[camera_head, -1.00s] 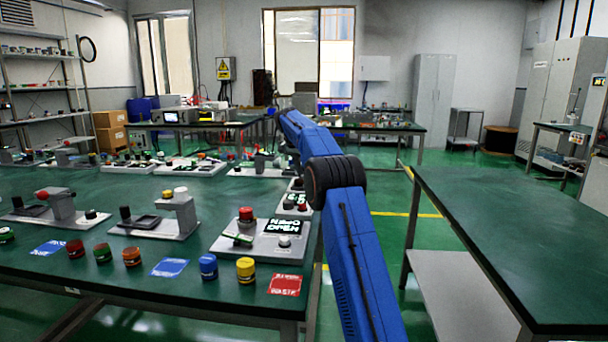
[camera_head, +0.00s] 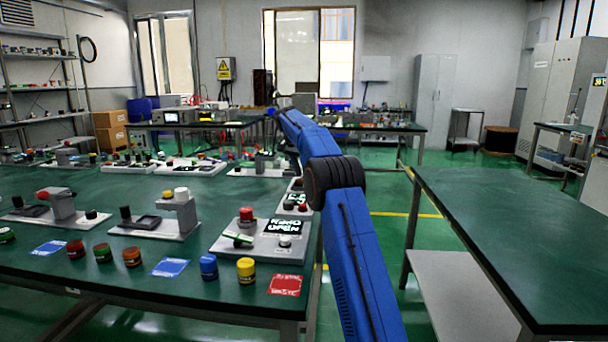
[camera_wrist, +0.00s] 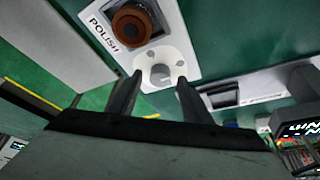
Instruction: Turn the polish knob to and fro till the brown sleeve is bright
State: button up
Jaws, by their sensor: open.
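In the wrist view, the white polish station (camera_wrist: 176,35) carries the printed word POLISH. Beside the sleeve is the grey polish knob (camera_wrist: 160,74) on a pale round plate with small marks. My gripper (camera_wrist: 158,85) is open, with one dark finger on each side of the knob. I cannot tell whether the fingers touch it. In the head view my blue arm reaches toward the far end of the left table, and the gripper is hidden there.
The left green table (camera_head: 130,262) holds several stations, among them one with a red button (camera_head: 246,214), plus loose coloured caps such as a yellow one (camera_head: 246,270). A bare green table (camera_head: 520,240) stands at the right, with a floor gap between them.

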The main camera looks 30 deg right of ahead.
jog(key=v, duration=1.1)
jog(key=shift+r, duration=0.3)
jog(key=s+d+r+n+t+y, duration=0.2)
jog(key=s+r+n, duration=0.3)
jog(key=n, duration=0.4)
jog(key=x, duration=1.1)
jog(key=a+x, duration=0.1)
jog(key=x, duration=0.5)
jog(key=shift+w+d+f, duration=0.1)
jog(key=shift+w+f, duration=0.2)
jog(key=shift+w, duration=0.1)
jog(key=shift+y, duration=0.3)
jog(key=c, duration=1.1)
